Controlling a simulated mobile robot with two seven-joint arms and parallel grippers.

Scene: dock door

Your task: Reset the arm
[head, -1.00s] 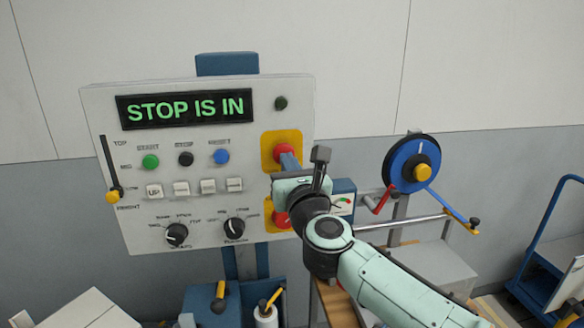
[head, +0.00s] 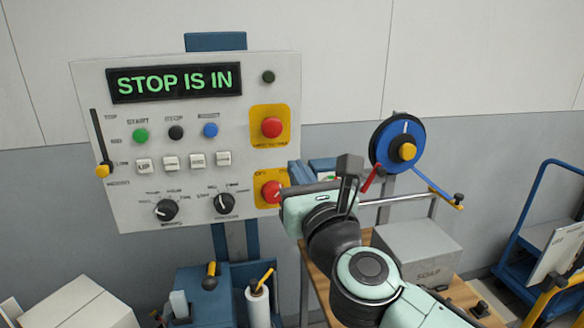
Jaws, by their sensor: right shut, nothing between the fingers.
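A grey control panel (head: 90,110) stands at the left on a blue post. Its display (head: 175,83) reads "STOP IS IN" in green letters. A blue button (head: 210,130) sits at the right of a row with a green button (head: 141,135) and a black button (head: 176,132). A red mushroom button (head: 271,127) on a yellow plate is at the upper right, fully in sight. My right gripper (head: 299,172) is shut and empty, just right of the panel's lower right edge and apart from the red button. My left gripper is not in view.
A red rotary switch (head: 270,191) on a yellow plate is close to my right gripper. A blue wheel (head: 397,143) with a crank is at the right. A grey soap box (head: 418,250) stands on a wooden bench. A blue cart (head: 540,220) is far right.

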